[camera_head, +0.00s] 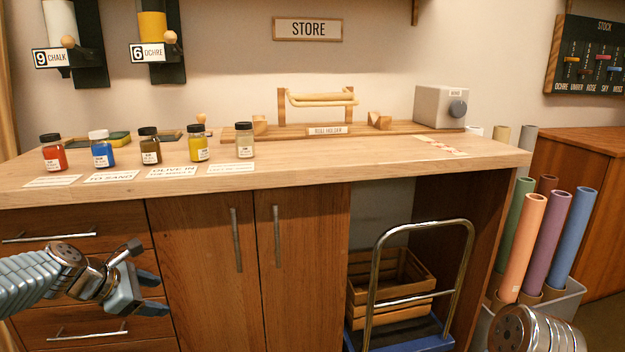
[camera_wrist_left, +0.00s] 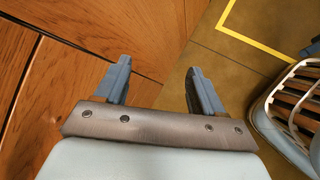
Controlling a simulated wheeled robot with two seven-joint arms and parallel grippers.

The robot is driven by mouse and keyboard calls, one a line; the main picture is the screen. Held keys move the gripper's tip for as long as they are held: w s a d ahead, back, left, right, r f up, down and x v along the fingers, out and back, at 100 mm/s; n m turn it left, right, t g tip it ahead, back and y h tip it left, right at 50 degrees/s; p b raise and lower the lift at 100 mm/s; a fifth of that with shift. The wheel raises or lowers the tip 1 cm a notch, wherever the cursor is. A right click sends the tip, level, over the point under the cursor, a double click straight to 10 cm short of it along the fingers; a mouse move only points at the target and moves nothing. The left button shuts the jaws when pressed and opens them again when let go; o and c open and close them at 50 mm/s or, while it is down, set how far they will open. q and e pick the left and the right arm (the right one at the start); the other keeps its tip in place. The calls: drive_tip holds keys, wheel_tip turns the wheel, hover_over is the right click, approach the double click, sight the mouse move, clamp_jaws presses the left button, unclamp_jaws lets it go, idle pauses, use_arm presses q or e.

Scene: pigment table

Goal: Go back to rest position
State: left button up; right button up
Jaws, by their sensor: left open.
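My left gripper (camera_head: 152,292) is in front of the drawers at the lower left of the head view, below the table top. It is open and empty. In the left wrist view my left gripper (camera_wrist_left: 157,88) shows its two fingers spread apart, with wood panels and floor beyond them. In the head view a rounded metal part of my right arm (camera_head: 535,330) shows at the bottom right. My right gripper is not in view.
Several pigment jars (camera_head: 149,146) stand on the wooden table (camera_head: 320,168) behind paper labels. A roll holder (camera_head: 325,130) and a grey box (camera_head: 440,107) stand at the back. A trolley (camera_head: 415,285) with a crate is under the table. Paper rolls (camera_head: 546,245) stand at right.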

use_arm(q)
drive_tip(key=s+d+f+m+g+y, duration=0.1)
drive_tip(key=s+d+f+m+g, duration=0.3)
drive_tip(key=f, duration=1)
drive_tip(key=s+d+f+m, duration=0.3)
drive_tip(key=d+f+m, duration=0.4)
drive_tip(key=f, duration=0.6)
drive_tip(key=s+d+f+m+g, duration=0.1)
drive_tip(key=s+d+f+m, duration=0.4)
drive_tip(key=s, duration=0.2)
drive_tip(key=s+d+f+m+g+p, duration=0.1)
drive_tip(key=s+d+f+m, duration=0.3)
drive_tip(key=s+d+f, duration=0.2)
drive_tip(key=shift+s+m+g, duration=0.3)
drive_tip(key=shift+s+m, duration=0.1)
drive_tip(key=shift+s, duration=0.85)
